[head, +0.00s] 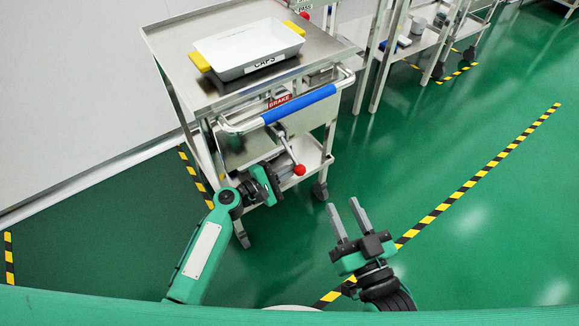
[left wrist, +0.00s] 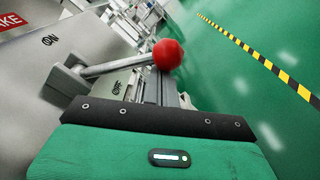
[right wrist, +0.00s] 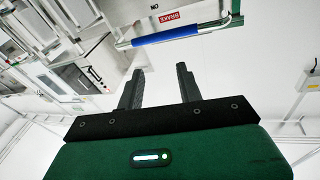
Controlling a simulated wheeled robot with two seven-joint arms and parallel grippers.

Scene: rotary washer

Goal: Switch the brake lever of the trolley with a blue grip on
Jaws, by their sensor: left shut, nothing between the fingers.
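The steel trolley (head: 190,75) has a push bar with a blue grip (head: 300,103) and a red BRAKE label (head: 279,100). Its brake lever (head: 287,147) slopes down to a red ball knob (head: 299,170). In the left wrist view the lever (left wrist: 112,66) runs from its pivot to the red ball, close to the OFF mark (left wrist: 117,88); the ON mark (left wrist: 48,40) is at upper left. My left gripper (head: 286,173) is shut and empty beside the ball; contact is unclear. My right gripper (head: 345,207) is open and empty, well clear of the trolley.
A white CAPS tray (head: 248,50) with yellow handles sits on the trolley top. Another steel rack (head: 400,50) stands behind to the right. Yellow-black floor tape (head: 480,180) crosses open green floor. A pale wall (head: 75,100) is at left.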

